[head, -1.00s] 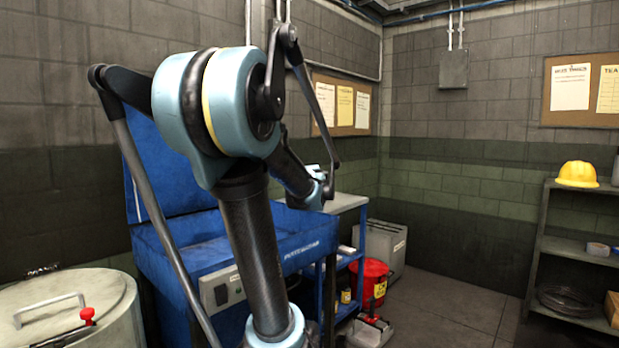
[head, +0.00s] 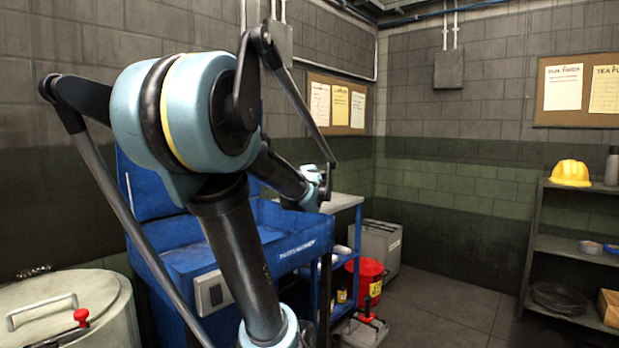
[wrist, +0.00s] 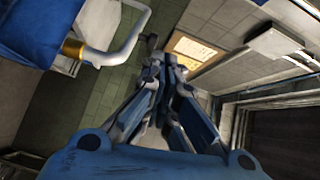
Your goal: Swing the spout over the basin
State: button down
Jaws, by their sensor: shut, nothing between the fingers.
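The blue parts washer (head: 290,252), with its basin, stands behind my arm in the head view; the arm hides much of the basin. Its blue side (wrist: 40,32) fills the upper left of the wrist view. The spout (wrist: 108,57) is a pale curved pipe with a brass collar, beside the blue side in the wrist view. I cannot make it out in the head view. My gripper (wrist: 166,72) is shut and empty, just right of the spout's bend in the wrist view. I cannot tell whether they touch. In the head view the gripper is small and partly hidden near the washer's right end.
A round lidded drum (head: 68,310) stands at the lower left. A red bin (head: 367,280) and a grey box (head: 378,248) stand right of the washer. Shelves (head: 580,245) with a yellow helmet (head: 570,173) are at far right. Open floor lies between.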

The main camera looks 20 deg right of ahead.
jog(key=w+d+n+y, duration=0.1)
jog(key=d+n+y, duration=0.5)
jog(key=d, duration=1)
jog(key=shift+w+d+t+y, duration=0.25)
jog(key=shift+w+t+y, duration=0.1)
jog(key=shift+y, duration=1.45)
jog(key=shift+w+f, duration=0.1)
jog(key=w+a, duration=0.6)
jog(key=w, duration=0.3)
jog(key=shift+w+f, duration=0.4)
jog(key=shift+f, duration=0.05)
jog(key=shift+s, duration=0.1)
